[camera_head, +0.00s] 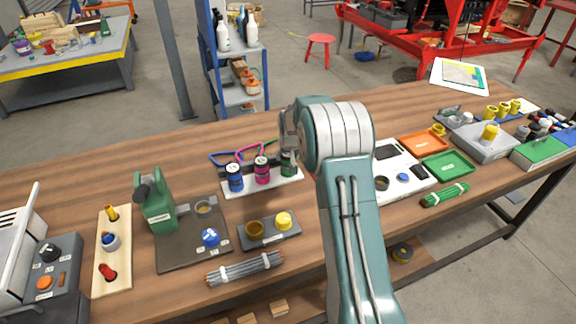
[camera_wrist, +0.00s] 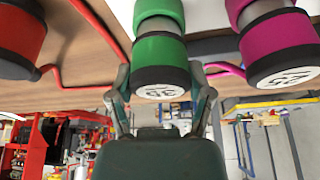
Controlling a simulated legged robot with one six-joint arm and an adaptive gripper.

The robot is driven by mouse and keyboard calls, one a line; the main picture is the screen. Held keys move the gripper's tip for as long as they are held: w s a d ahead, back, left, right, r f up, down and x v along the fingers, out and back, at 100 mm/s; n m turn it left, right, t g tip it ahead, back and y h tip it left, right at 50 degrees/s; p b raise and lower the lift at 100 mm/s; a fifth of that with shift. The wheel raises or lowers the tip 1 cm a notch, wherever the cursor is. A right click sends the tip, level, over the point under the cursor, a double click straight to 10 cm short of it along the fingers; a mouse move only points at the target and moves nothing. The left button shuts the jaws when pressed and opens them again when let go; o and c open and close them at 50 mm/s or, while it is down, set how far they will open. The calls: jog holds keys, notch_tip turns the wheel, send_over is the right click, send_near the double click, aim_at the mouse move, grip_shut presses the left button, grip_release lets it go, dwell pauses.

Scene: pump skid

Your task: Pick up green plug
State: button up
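The green plug (camera_head: 288,163), with a dark cap, stands on a white holder (camera_head: 262,188) on the bench, right of the pink plug (camera_head: 262,168) and partly hidden by my arm. In the wrist view, which looks upside down, the green plug (camera_wrist: 160,60) is in the middle, its labelled black end towards me. My gripper (camera_wrist: 160,85) has its two fingers spread, one on each side of that black end. They are very close to its sides; contact is not clear. The pink plug (camera_wrist: 275,45) is right of it, and a red plug (camera_wrist: 18,40) left.
The blue plug (camera_head: 235,177) stands at the holder's left end. Pink and blue cable loops (camera_head: 240,152) lie behind the holder. A grey block (camera_head: 268,232) with yellow parts is in front. A white panel (camera_head: 402,185) is right of my arm. Bare wood (camera_head: 315,240) lies in front of the holder.

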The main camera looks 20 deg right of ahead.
dwell(0.3)
jog(key=shift+r, duration=0.25)
notch_tip(320, 180, up, 3)
jog(key=shift+f, duration=0.2)
jog(key=s+a+r, duration=0.6)
jog(key=s+r, duration=0.3)
jog(key=s, duration=0.3)
jog(key=shift+s+r, duration=0.35)
jog(key=shift+s, duration=0.05)
